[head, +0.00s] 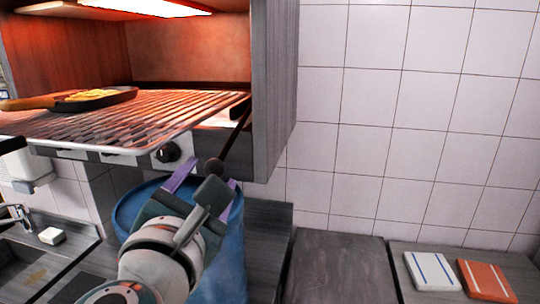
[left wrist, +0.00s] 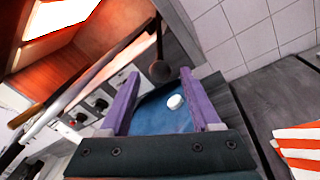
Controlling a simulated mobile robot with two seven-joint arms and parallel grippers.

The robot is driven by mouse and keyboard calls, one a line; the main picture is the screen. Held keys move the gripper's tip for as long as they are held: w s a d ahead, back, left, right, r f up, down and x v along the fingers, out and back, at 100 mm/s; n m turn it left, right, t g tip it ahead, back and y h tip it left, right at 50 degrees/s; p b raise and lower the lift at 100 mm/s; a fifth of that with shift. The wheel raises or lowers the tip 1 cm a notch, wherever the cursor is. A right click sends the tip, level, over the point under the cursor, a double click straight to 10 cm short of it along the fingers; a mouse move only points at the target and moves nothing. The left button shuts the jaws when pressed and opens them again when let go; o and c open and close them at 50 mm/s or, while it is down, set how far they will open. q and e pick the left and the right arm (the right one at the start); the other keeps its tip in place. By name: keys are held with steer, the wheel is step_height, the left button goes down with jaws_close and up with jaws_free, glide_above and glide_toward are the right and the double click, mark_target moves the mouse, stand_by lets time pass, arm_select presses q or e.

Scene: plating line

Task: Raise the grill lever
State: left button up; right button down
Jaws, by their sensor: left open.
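The grill lever (head: 236,136) is a thin dark rod with a round dark knob (head: 213,167), slanting down at the right side of the grill (head: 130,115). The knob also shows in the left wrist view (left wrist: 160,71), at the end of the rod. My left gripper (head: 211,173) is open, its purple fingers pointing up at the knob. In the left wrist view the knob appears between and just beyond the fingertips. I cannot tell whether either finger touches it. My right gripper is not in view.
A pan (head: 107,98) with food sits on the grill rack under the glowing heater. A blue barrel (head: 228,255) stands below the gripper. A white cloth (head: 432,270) and an orange cloth (head: 487,281) lie on the right counter. A sink (head: 25,265) is at lower left.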

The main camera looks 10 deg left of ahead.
mark_target(219, 160)
arm_select(q)
steer(key=w, duration=0.2)
steer(key=w+b, duration=0.1)
steer(key=w, duration=0.2)
steer(key=w+a, duration=0.1)
steer(key=w, duration=0.1)
steer(key=shift+w+a+b, duration=0.1)
steer(key=shift+w+b, duration=0.1)
steer(key=shift+b, duration=0.1)
jaws_close()
steer(key=shift+r, duration=0.15)
stand_by(1.0)
